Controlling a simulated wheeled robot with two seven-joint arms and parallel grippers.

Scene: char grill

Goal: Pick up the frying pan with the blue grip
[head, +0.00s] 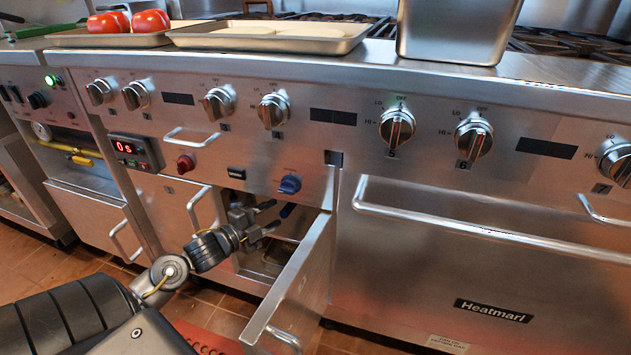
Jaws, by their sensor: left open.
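My left gripper (274,215) is open at the opening of a low cabinet, with its fingers pointing right. A small dark blue piece (287,210), which looks like the pan's blue grip, shows just beyond the fingertips, below the blue knob. I cannot tell whether the fingers touch it. The pan body cannot be made out; the cabinet inside is dark and partly hidden by my gripper and the door. My right gripper is not in view.
The cabinet door (298,273) stands open just right of my left gripper. A blue knob (290,185) sits on the panel above. Trays (272,44) with tomatoes (105,23) and pale flat rounds, and a steel container (455,32), stand on the counter.

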